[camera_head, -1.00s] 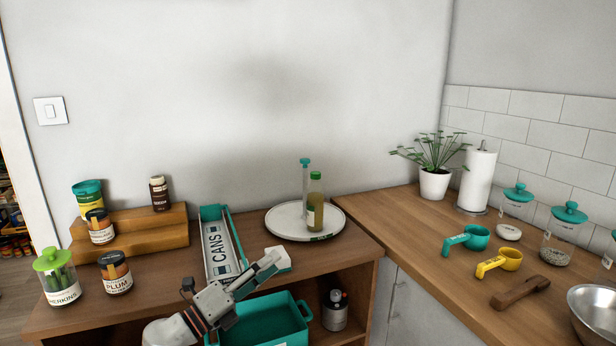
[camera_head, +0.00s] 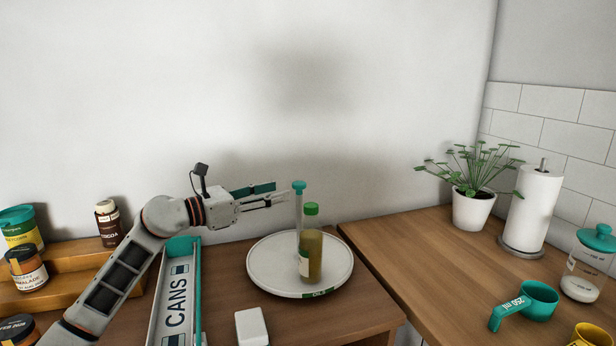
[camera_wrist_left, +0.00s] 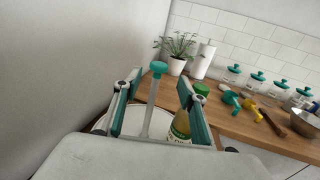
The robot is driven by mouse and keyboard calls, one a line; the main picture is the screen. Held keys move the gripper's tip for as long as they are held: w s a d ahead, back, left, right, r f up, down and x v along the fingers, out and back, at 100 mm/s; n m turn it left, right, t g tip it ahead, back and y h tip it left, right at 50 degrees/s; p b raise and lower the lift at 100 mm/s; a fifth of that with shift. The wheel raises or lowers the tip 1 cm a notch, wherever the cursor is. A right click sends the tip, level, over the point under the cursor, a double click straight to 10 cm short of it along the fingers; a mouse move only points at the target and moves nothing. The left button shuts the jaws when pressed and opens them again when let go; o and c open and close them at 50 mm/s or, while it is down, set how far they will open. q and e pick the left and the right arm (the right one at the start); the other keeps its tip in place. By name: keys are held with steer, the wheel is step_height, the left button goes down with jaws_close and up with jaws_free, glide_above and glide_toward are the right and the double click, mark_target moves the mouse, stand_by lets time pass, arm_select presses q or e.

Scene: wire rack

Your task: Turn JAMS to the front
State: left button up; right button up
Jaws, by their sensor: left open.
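A round white turntable (camera_head: 265,272) stands on the wooden counter, with a green label (camera_head: 320,293) too small to read on its front rim. A pale post with a teal knob (camera_head: 298,187) rises from it, beside a green-capped bottle (camera_head: 311,258). My left gripper (camera_head: 280,193) is open at knob height, left of the post, pointing right. In the left wrist view the post (camera_wrist_left: 151,106) shows between the open fingers, and the bottle (camera_wrist_left: 180,126) is near the right finger. I cannot tell whether a finger touches the post. No JAMS label is readable.
Jars stand on a wooden step (camera_head: 75,268) at left. A plant (camera_head: 472,205), paper roll (camera_head: 532,208) and measuring cups are on the right counter.

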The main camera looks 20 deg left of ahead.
mark_target(293, 186)
arm_select(q)
steer(key=shift+w+d+r, duration=0.1)
steer(key=shift+w+d, duration=0.05)
steer(key=shift+w, duration=0.4)
steer(key=shift+p+x, duration=0.4)
steer(key=shift+x, duration=3.15)
steer(key=shift+s+d, duration=0.1)
jaws_close()
